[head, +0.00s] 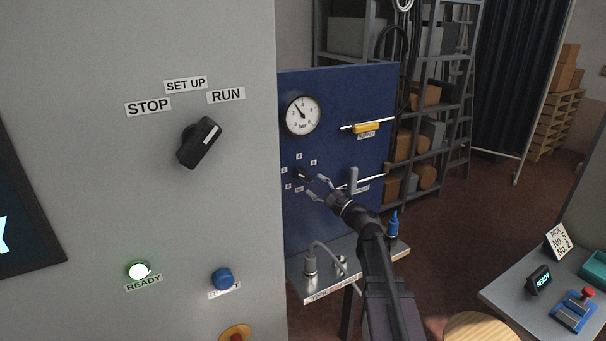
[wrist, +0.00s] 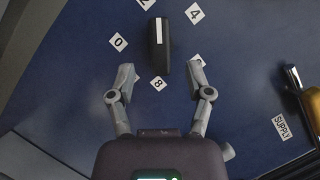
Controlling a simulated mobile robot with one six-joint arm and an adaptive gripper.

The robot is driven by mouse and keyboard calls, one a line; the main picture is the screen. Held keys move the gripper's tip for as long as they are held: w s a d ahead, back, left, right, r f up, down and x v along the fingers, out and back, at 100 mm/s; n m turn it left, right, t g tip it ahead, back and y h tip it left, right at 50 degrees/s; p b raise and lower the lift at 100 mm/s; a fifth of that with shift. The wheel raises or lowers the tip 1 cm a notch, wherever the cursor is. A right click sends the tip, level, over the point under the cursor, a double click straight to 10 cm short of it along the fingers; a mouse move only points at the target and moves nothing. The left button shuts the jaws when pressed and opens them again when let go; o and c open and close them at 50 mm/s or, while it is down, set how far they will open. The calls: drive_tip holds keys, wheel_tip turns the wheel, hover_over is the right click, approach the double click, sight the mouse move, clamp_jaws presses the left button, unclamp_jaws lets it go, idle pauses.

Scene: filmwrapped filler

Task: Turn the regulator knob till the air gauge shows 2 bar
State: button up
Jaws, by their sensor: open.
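The regulator knob (wrist: 157,55) is a dark bar with a white line, on the blue panel (head: 340,88). In the wrist view its white end points up, between the 2 and 4 labels and nearer the 2. My gripper (wrist: 160,72) is open, its fingertips either side of the knob's lower end, with gaps visible; I cannot tell their depth relative to it. In the head view my gripper (head: 317,188) is just right of the knob (head: 304,175), partly overlapping it. The round white air gauge (head: 303,115) is above; its needle points upper left, its figures too small to read.
A yellow-handled supply valve (head: 367,127) and a grey lever (head: 353,180) are on the panel, right of the knob. A metal shelf (head: 325,278) with fittings juts out below. The grey cabinet (head: 150,210) stands close on the left. The panel's lower middle is clear.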

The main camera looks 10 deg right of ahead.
sight(306, 178)
drive_tip(key=shift+p+x, duration=0.55)
drive_tip(key=shift+x, duration=2.35)
clamp_jaws()
